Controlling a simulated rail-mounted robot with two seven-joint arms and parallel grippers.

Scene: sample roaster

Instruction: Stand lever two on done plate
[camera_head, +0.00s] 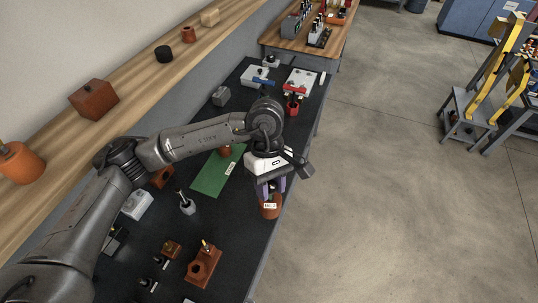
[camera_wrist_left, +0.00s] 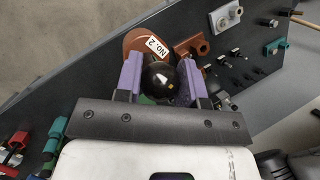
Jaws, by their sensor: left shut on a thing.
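Lever two (camera_head: 270,208) has a round red-brown base with a white "No. 2" label. Its black ball knob (camera_wrist_left: 164,84) shows in the left wrist view, with the labelled base (camera_wrist_left: 135,42) beyond it. My left gripper (camera_head: 271,188) is shut on lever two, its purple fingers on either side of the knob. The base is near the bench's right edge; I cannot tell whether it touches the bench. The done plate (camera_head: 209,178) is a green sheet with a white label, left of the gripper. My right gripper is not in view.
A red-brown piece (camera_head: 225,151) is at the plate's far end, partly behind my arm. A grey post (camera_head: 187,204) stands left of the plate's near end. Red and blue fixtures (camera_head: 292,101) stand farther back.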

